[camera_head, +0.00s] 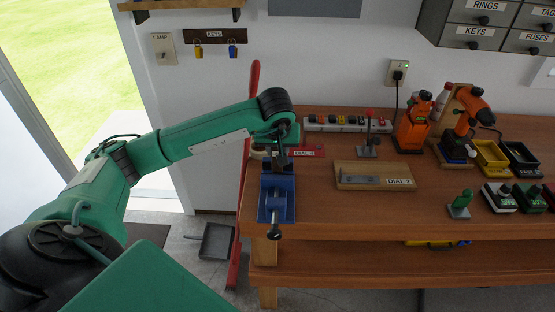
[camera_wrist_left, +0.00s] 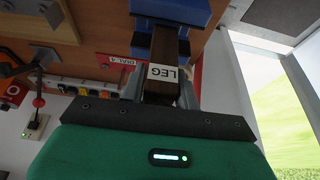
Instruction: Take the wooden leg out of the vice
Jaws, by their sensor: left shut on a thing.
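The blue vice (camera_head: 276,198) stands at the left end of the wooden workbench, its handle towards the front edge. My left gripper (camera_head: 279,156) is over the back of the vice. In the left wrist view, the dark wooden leg (camera_wrist_left: 166,52), with a white LEG label, stands between the fingers of my left gripper (camera_wrist_left: 163,88), which is shut on it. Blue parts of the vice (camera_wrist_left: 142,42) show beside the leg's far end. In the head view my gripper mostly hides the leg, so I cannot tell how deep it sits in the jaws. My right gripper is not in view.
A red post (camera_head: 243,180) stands just left of the vice. The bench front between vice and green-handled tool is clear.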

